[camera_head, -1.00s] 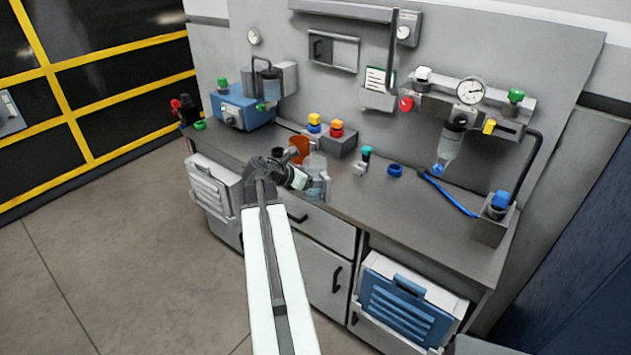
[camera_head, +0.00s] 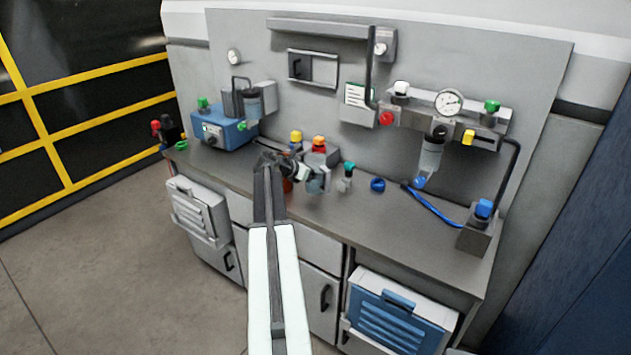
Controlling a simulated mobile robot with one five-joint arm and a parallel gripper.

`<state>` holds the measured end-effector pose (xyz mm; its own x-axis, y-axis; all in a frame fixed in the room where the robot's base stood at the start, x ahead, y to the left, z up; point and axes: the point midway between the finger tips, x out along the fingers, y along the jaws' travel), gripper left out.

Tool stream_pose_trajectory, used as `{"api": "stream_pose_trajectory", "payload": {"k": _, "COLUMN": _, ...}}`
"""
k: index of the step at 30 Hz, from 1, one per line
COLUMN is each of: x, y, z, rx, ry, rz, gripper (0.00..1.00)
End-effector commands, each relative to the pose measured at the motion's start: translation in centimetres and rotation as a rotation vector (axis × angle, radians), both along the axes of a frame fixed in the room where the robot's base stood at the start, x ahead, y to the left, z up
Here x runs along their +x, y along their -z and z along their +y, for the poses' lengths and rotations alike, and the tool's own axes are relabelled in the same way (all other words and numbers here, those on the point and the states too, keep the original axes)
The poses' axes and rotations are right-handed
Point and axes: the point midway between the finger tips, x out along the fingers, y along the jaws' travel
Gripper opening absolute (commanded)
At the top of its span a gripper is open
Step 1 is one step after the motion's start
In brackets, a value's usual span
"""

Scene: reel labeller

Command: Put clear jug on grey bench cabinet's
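The clear jug (camera_head: 318,183) is at my gripper's tip, over the middle of the worktop, left of a teal-capped bottle. My gripper (camera_head: 304,174) is dark and small in the view. It seems shut on the jug's near left side, as the jug has moved along with it; the fingers themselves are hard to make out. Whether the jug's base touches the worktop cannot be told. The grey bench cabinet (camera_head: 425,225) has a grey worktop, with pale doors and drawers below. My arm hides part of its front.
The teal-capped bottle (camera_head: 348,177) and a blue ring (camera_head: 377,185) stand to the right. A button box (camera_head: 320,155) is behind. A blue hose (camera_head: 432,202) lies further right. The worktop's front right is clear.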

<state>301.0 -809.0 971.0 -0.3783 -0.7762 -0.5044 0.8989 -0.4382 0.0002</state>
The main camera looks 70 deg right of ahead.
Motion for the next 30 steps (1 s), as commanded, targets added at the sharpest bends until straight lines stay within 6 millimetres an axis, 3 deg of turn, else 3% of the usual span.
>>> {"api": "stream_pose_trajectory", "payload": {"k": 1, "x": 0.0, "y": 1.7, "z": 0.0, "rx": 0.000, "ry": 0.000, "rz": 0.000, "gripper": 0.20}}
{"api": "stream_pose_trajectory", "payload": {"k": 5, "x": 0.0, "y": 3.9, "z": 0.1, "rx": 0.000, "ry": -0.001, "rz": 0.001, "gripper": 0.20}}
{"api": "stream_pose_trajectory", "payload": {"k": 16, "x": 0.1, "y": 3.9, "z": 0.1, "rx": 0.000, "ry": -0.001, "rz": 0.000, "gripper": 0.20}}
{"api": "stream_pose_trajectory", "payload": {"k": 17, "x": 0.1, "y": 3.8, "z": 0.1, "rx": 0.000, "ry": -0.001, "rz": 0.000, "gripper": 0.83}}
{"api": "stream_pose_trajectory", "payload": {"k": 18, "x": 0.1, "y": 3.7, "z": 0.1, "rx": 0.000, "ry": -0.001, "rz": 0.000, "gripper": 0.94}}
{"api": "stream_pose_trajectory", "payload": {"k": 30, "x": 0.2, "y": 3.1, "z": 0.3, "rx": 0.000, "ry": -0.002, "rz": 0.000, "gripper": 0.96}}
